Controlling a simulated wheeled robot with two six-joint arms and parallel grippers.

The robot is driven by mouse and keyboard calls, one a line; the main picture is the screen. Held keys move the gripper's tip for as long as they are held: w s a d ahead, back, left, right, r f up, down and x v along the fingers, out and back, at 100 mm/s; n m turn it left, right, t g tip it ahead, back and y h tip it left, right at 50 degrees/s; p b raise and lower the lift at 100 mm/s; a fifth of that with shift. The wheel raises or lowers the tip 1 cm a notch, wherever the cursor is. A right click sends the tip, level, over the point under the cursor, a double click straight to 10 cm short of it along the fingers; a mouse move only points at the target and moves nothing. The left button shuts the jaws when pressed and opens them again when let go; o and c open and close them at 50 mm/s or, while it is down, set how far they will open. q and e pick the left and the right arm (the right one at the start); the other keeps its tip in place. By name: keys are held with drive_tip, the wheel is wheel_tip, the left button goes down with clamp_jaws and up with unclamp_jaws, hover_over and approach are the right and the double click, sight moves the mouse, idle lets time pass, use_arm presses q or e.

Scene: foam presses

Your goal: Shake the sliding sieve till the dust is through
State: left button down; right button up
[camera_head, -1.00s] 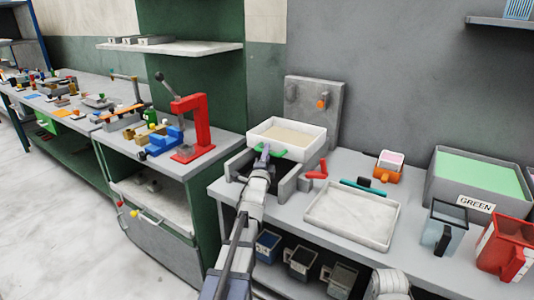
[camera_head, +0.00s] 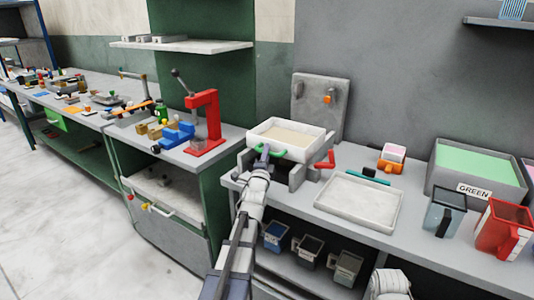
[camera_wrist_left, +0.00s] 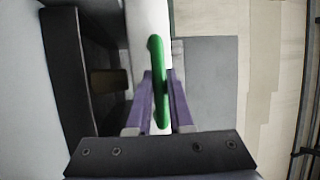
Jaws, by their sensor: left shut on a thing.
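The sieve is a white square-rimmed box (camera_head: 313,150) with beige dust (camera_head: 288,134) inside. It sits on a grey slide frame (camera_head: 296,173) on the bench. A green handle (camera_head: 277,153) is on its near side. My left gripper (camera_head: 264,151) is shut on this handle. In the left wrist view the purple fingers (camera_wrist_left: 160,103) close around the green handle (camera_wrist_left: 157,60), with the white sieve wall behind it. How much dust has passed through is hidden. My right gripper is out of view; only part of that arm shows at the bottom.
A white shallow tray (camera_head: 396,208) lies right of the frame, with a red handle-like part (camera_head: 326,160) between. A red press (camera_head: 206,125) stands on the left bench. A green-filled bin (camera_head: 437,184), a grey jug and a red jug are on the right. Several dark containers are below.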

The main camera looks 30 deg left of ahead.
use_arm(q)
drive_tip(key=shift+s, duration=0.4)
drive_tip(key=shift+w, duration=0.1)
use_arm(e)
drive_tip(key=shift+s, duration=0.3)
use_arm(q)
drive_tip(key=c, duration=0.8)
unclamp_jaws()
drive_tip(key=b+v, duration=0.1)
drive_tip(key=v, duration=0.6)
drive_tip(key=shift+s, duration=0.35)
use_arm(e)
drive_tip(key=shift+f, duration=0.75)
use_arm(q)
drive_tip(key=shift+d+f, duration=0.1)
